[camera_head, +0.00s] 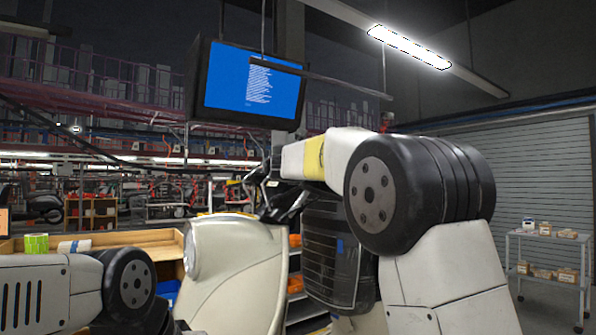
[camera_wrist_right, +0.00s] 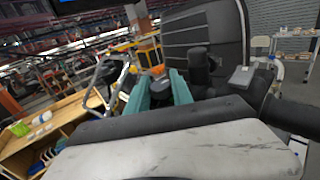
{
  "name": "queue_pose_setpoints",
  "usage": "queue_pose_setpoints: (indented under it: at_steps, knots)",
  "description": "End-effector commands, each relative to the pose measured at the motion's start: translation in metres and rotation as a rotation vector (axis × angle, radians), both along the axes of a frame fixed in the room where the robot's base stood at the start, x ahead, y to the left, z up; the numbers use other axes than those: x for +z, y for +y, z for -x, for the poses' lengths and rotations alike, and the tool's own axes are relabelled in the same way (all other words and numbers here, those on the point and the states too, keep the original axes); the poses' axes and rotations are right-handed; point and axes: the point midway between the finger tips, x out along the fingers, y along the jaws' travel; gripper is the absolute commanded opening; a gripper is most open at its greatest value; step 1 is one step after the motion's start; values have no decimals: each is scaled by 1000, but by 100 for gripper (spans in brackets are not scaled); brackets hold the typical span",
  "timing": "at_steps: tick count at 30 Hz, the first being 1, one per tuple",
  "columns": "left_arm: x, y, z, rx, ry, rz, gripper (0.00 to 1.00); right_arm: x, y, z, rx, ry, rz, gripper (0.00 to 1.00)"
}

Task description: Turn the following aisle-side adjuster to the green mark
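A cream scooter body (camera_head: 235,275) with a round lamp stands in the middle of the head view, partly behind my raised right arm. My right gripper (camera_wrist_right: 160,85) shows in the right wrist view as two teal fingers, spread apart. A small orange part (camera_wrist_right: 157,71) shows between and just beyond the fingertips. I cannot tell whether it is the adjuster or whether the fingers touch it. No green mark can be made out. My left arm is low at the left of the head view, and its gripper is not seen.
A black ribbed panel (camera_wrist_right: 205,45) lies close beyond the right gripper. A wooden bench (camera_head: 150,238) with a green roll (camera_head: 36,243) is at the left. A cart with small boxes (camera_head: 548,238) stands at the right. A blue screen (camera_head: 250,85) hangs above.

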Motion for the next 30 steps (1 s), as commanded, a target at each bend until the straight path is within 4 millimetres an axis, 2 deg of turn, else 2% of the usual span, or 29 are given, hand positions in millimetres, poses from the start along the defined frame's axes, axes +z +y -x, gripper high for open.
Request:
queue_pose_setpoints:
  at_steps: [8,14,30]
  knots:
    - [0,0,0,0,0,0,36,0,1,0,-15,0,-1,0]
    - [0,0,0,0,0,0,36,-1,2,-1,-89,2,-2,0]
    - [0,0,0,0,0,0,36,-2,3,-1,-485,13,-17,0]
